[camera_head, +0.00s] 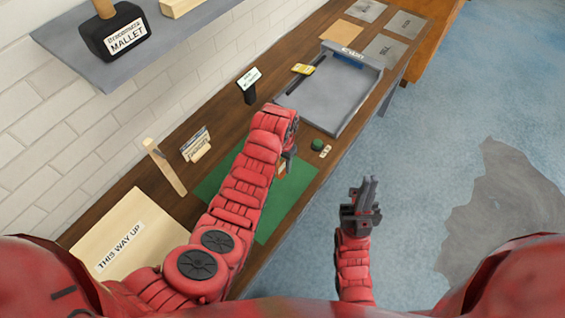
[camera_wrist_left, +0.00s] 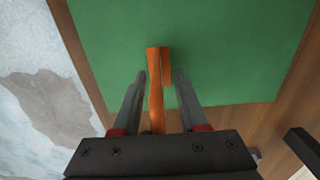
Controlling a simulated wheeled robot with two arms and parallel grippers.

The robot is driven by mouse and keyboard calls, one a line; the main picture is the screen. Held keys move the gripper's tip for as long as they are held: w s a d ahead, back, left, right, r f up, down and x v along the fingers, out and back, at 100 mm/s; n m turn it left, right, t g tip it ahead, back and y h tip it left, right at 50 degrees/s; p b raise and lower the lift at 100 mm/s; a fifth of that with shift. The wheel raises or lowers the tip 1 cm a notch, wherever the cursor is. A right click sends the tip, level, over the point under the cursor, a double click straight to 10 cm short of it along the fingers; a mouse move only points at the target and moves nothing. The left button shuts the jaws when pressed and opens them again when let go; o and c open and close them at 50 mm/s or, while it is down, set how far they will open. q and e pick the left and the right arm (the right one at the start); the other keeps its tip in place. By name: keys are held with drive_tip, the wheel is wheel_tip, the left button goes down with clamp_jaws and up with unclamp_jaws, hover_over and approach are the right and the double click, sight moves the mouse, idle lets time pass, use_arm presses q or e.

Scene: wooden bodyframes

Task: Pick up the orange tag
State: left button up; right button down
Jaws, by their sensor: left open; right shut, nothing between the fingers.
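The orange tag (camera_wrist_left: 156,92) shows in the left wrist view as a narrow upright-looking strip over the green mat (camera_wrist_left: 215,45), with a shorter orange piece along its right side. My left gripper (camera_wrist_left: 161,75) is open, with one finger on each side of the tag and gaps between. In the head view the left gripper (camera_head: 286,163) is over the mat (camera_head: 292,200), and a bit of orange (camera_head: 281,169) shows by its fingers; my arm hides most of it. My right gripper (camera_head: 366,190) is shut and empty, over the blue floor.
On the wooden bench are a grey tray (camera_head: 335,95), a green round item (camera_head: 317,145), a small card stand (camera_head: 248,82), a wooden stick (camera_head: 165,168) and a "THIS WAY UP" board (camera_head: 130,225). A shelf (camera_head: 130,70) with a mallet (camera_head: 115,30) is above.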

use_arm(q)
drive_tip(key=shift+f, duration=0.4)
clamp_jaws()
drive_tip(key=shift+r, duration=0.15)
